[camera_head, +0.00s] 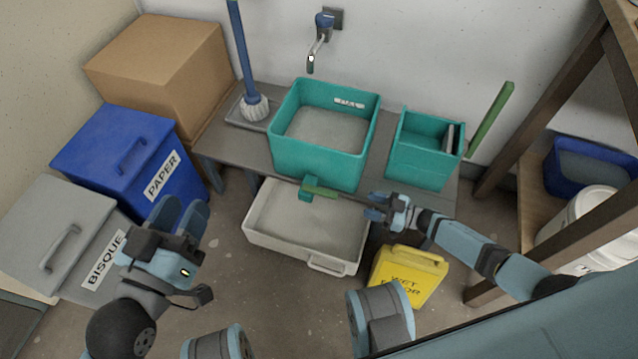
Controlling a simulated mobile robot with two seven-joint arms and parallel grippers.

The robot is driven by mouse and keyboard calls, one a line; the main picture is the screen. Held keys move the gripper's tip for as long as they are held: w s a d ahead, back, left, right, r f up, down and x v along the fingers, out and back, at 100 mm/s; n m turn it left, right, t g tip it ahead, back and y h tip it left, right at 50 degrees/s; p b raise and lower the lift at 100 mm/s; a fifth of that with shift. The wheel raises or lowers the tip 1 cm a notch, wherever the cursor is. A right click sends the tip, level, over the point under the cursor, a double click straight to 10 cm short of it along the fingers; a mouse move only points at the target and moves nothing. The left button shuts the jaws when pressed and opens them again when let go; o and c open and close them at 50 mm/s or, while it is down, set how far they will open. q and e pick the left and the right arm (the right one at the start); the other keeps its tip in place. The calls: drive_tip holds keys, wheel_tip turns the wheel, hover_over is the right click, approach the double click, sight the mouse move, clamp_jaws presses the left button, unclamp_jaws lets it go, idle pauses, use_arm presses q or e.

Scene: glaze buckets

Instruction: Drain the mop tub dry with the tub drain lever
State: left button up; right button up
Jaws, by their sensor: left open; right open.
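The teal mop tub (315,158) stands on a grey bench. Grey content (328,130) shows inside it, below a label on the back wall; I cannot read its depth. My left gripper (181,212) is open and empty, at left in front of the blue bin, well away from the tub.
A white basin (265,238) sits on the floor below the outlet. A mop (246,60), wall tap (318,45), yellow sign (408,278), paper bin (120,150) and bisque bin (55,235) surround the bench.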

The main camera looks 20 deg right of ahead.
sight(328, 192)
drive_tip(key=b+x, duration=0.3)
drive_tip(key=x, duration=0.9)
drive_tip(key=shift+w+a, duration=0.15)
drive_tip(key=shift+a, duration=0.15)
drive_tip(key=shift+w+a+b, duration=0.25)
drive_tip(key=shift+a+b, duration=0.1)
use_arm(q)
drive_tip(key=f, duration=0.1)
drive_tip(key=f+m+g, duration=0.1)
drive_tip(key=f, duration=0.1)
drive_tip(key=shift+w+f, duration=0.2)
drive_tip(key=shift+f, duration=0.1)
use_arm(e)
clamp_jaws()
